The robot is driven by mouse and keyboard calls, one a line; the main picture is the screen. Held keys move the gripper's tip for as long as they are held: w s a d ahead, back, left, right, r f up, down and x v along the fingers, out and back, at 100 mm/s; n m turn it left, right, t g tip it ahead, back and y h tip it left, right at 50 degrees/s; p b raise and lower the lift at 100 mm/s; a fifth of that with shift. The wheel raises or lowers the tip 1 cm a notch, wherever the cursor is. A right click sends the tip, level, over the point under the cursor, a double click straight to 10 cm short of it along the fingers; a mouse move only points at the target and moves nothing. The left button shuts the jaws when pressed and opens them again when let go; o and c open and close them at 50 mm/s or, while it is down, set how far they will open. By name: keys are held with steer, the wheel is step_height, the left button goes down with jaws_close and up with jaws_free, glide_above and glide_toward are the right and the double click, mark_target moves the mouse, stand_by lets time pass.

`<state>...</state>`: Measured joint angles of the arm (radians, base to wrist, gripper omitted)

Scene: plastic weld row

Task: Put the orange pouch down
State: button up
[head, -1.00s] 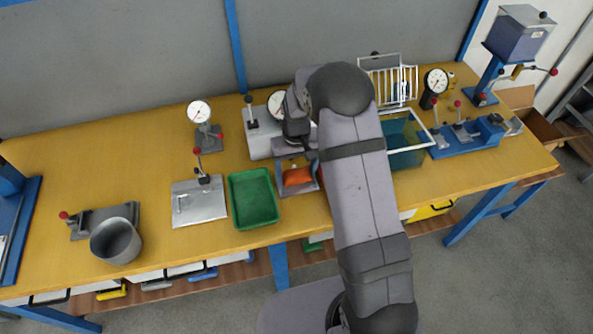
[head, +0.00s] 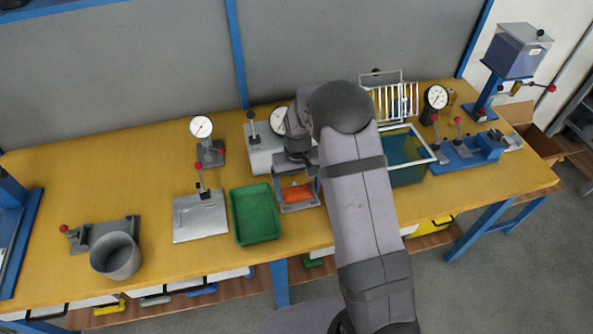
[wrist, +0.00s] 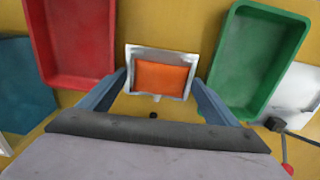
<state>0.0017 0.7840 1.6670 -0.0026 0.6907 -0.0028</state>
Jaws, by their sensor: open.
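The orange pouch (head: 297,193) lies flat near the front of the bench, just right of the green tray. In the wrist view the orange pouch (wrist: 161,76) shows an orange middle inside a silver-grey border; I cannot tell whether that border is its own edge or a holder under it. In the head view my gripper (head: 298,184) is right at the pouch, partly hidden by my arm.
The green tray (head: 236,222) is close on the left; a red tray (wrist: 108,60) lies on the other side, hidden by my arm in the head view. A dial gauge device (head: 262,155) stands behind. A teal bin (head: 410,174) is to the right.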

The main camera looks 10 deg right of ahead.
mark_target(298, 190)
steer(key=shift+d+r, duration=0.2)
steer(key=shift+r, duration=0.1)
step_height(298, 190, up, 12)
steer(key=b, duration=0.3)
steer(key=s+f, duration=0.1)
steer(key=s, duration=1)
steer(key=s+f, duration=0.2)
steer(key=s, duration=1)
steer(key=shift+s+a+f, duration=0.15)
steer(key=shift+s+f, duration=0.05)
steer(key=shift+f, duration=0.05)
